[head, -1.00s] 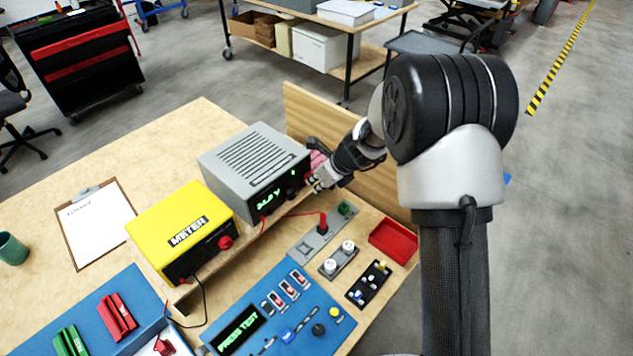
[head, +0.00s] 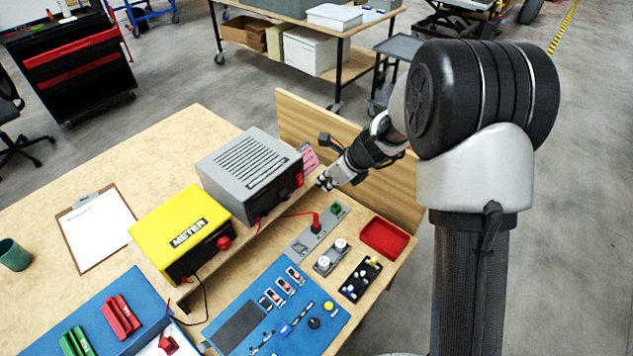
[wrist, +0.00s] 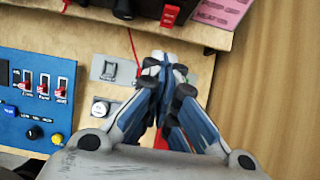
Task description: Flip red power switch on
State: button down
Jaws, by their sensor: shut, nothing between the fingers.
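A grey power unit (head: 248,165) with a dark front stands on the raised wooden shelf. A red switch (head: 299,180) sits at the right end of its front. The switch also shows at the top of the wrist view (wrist: 170,15), marked with small white lettering. My gripper (head: 324,183) is just right of the switch in the head view. In the wrist view its fingers (wrist: 165,63) are together and empty, below the switch and apart from it in the picture. The unit's display is dark. I cannot tell the switch's exact tilt.
A yellow meter (head: 180,232) stands left of the unit. A blue panel (head: 325,325) with red toggles and a dark screen lies in front. A red cable (head: 298,214) runs near the shelf edge. A pink note (head: 310,158) and a wooden board (head: 290,115) are behind.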

jog(key=p+v, duration=0.1)
jog(key=v, duration=0.4)
jog(key=shift+d+r, duration=0.15)
jog(key=shift+s+d+f, duration=0.15)
jog(key=shift+d+f, duration=0.15)
jog(key=shift+f, duration=0.3)
jog(key=shift+a+f, duration=0.1)
